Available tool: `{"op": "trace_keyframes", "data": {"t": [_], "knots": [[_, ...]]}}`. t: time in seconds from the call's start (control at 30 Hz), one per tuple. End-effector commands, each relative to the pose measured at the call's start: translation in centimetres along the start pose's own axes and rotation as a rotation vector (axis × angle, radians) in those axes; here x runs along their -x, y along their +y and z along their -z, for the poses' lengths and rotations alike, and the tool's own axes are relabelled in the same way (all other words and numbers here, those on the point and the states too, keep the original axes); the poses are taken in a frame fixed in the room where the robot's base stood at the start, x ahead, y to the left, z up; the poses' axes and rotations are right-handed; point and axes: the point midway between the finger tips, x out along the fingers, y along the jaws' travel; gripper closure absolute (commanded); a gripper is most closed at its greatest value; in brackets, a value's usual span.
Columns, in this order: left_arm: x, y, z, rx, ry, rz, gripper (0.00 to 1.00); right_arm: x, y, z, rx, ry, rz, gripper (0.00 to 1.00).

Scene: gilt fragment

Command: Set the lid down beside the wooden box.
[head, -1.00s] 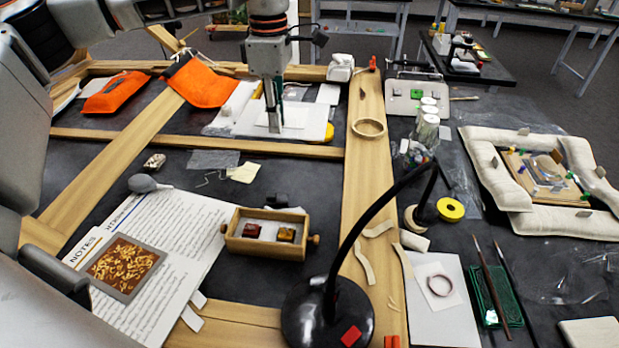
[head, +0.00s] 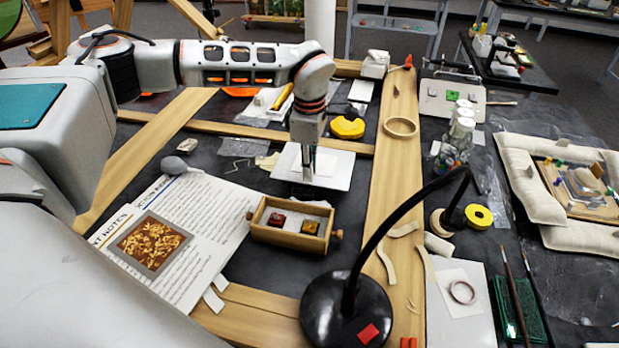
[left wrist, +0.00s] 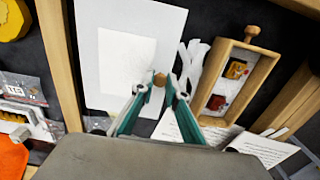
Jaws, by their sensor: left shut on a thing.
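My left gripper (head: 308,176) points down and is shut on the lid by this knob. The wooden box (head: 288,240) is open, with a red and an amber block inside. It stands just in front of the lid in the head view and to its right in the left wrist view (left wrist: 211,84). I cannot tell whether the lid touches the table. My right gripper is not in view.
A printed sheet (head: 190,225) lies left of the box. A black lamp (head: 345,312) stands in front of it. A wooden beam (head: 392,185) runs to its right. A yellow round object (head: 348,128) lies behind the lid. Dark table shows around the lid and box.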

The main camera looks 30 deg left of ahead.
Motion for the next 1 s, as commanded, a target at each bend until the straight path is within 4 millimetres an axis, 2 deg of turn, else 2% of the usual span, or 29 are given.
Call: {"op": "trace_keyframes", "data": {"t": [0.23,0.63,0.67,0.7,1.0], "knots": [[-3.4,-0.1,0.0,0.001,0.001,0.003,1.00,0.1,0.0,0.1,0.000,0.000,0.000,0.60],[-4.0,-0.1,0.0,0.000,0.000,0.001,1.00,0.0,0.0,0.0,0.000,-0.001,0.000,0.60],[-4.0,0.0,0.0,0.000,0.000,0.001,0.81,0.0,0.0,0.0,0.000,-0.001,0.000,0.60],[-3.9,0.0,0.0,0.000,0.000,0.001,0.71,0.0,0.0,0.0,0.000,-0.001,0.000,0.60],[-3.9,0.0,0.0,0.000,0.000,0.001,0.69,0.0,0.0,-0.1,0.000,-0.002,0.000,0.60]]}}
